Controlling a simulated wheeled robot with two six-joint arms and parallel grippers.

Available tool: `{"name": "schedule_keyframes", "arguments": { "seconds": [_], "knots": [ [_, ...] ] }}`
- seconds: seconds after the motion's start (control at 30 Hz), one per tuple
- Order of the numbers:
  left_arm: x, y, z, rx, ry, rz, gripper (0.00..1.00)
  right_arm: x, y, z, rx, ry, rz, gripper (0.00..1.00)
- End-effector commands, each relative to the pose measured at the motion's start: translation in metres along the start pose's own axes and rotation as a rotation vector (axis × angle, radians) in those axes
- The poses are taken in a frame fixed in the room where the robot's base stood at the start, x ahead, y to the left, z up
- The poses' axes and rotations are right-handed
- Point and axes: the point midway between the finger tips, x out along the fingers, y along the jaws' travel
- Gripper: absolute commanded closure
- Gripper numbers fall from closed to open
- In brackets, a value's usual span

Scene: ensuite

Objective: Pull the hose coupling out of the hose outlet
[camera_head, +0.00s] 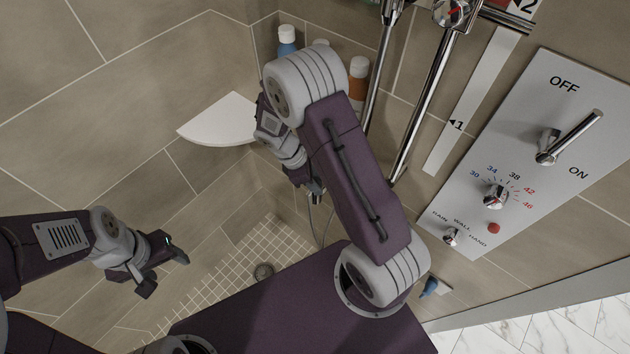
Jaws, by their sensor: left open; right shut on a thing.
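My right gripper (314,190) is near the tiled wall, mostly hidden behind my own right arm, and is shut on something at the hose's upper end. A thin grey shower hose (312,222) hangs just below it, so the held thing is likely the hose coupling. The coupling itself and the hose outlet are hidden by my arm and hand, so I cannot tell whether they are joined or apart. My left gripper (165,273) is open and empty at the lower left, above the shower floor and away from the hose.
A white corner shelf (222,120) juts out left of my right arm. A blue bottle (287,44) and an orange-brown bottle (358,80) stand behind the arm. Chrome rails (425,98) and a control panel (540,130) are at right. The floor around the drain (263,273) is clear.

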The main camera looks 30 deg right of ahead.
Motion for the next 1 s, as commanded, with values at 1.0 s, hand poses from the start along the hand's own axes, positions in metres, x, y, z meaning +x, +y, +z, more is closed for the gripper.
{"name": "schedule_keyframes", "arguments": {
  "seconds": [1.0],
  "knots": [
    [-0.032,0.001,-0.003,0.000,0.000,0.000,0.40,-0.031,0.000,0.013,0.000,0.000,0.001,1.00]
  ]
}}
